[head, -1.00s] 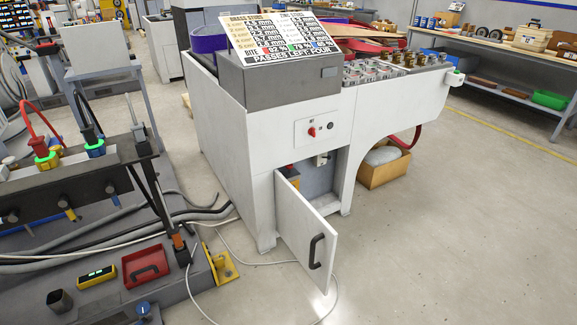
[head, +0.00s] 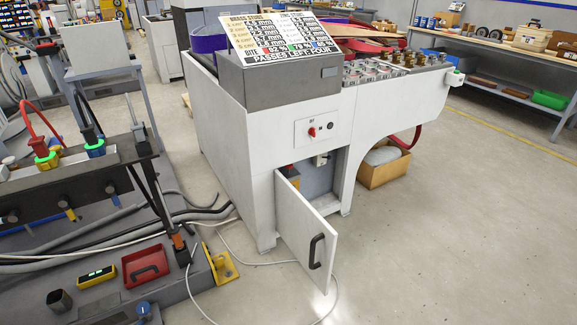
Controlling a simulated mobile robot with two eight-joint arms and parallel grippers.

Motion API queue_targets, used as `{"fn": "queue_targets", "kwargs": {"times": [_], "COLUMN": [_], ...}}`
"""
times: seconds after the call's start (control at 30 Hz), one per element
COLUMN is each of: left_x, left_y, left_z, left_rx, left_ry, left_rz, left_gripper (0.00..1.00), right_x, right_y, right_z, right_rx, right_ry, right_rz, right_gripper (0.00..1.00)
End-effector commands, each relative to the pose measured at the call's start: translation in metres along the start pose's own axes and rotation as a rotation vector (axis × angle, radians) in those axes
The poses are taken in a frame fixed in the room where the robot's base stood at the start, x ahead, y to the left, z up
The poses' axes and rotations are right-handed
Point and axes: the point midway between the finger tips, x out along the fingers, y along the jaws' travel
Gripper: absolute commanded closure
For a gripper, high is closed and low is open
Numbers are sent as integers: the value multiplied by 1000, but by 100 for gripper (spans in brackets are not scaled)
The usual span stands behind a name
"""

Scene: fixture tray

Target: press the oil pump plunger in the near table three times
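I cannot make out the oil pump or its plunger for certain. A white machine cabinet (head: 228,140) stands in the middle, and its lower door (head: 305,237) with a black handle hangs open. Inside the opening, a small orange-red thing (head: 294,183) shows partly behind the door. A small pale box (head: 321,160) is on the inner wall. At the lower left is a low dark bench (head: 205,290). A dark upright part with a blue ring (head: 143,309) stands at its front edge, cut by the frame. Neither of my grippers is in view.
Cables cross the floor by the cabinet. A cardboard box (head: 384,174) sits under the machine's right end. The floor at right is clear.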

Motion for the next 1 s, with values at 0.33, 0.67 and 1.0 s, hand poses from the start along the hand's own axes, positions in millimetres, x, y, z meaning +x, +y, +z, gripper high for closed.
{"fn": "queue_targets", "kwargs": {"times": [0.33,0.67,1.0], "left_x": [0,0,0], "left_y": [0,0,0], "left_z": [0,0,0], "left_rx": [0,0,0], "left_ry": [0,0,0], "left_rz": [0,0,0], "left_gripper": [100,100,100], "right_x": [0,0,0], "right_y": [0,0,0], "right_z": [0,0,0], "right_rx": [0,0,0], "right_ry": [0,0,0], "right_rz": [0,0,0], "right_gripper": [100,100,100]}}
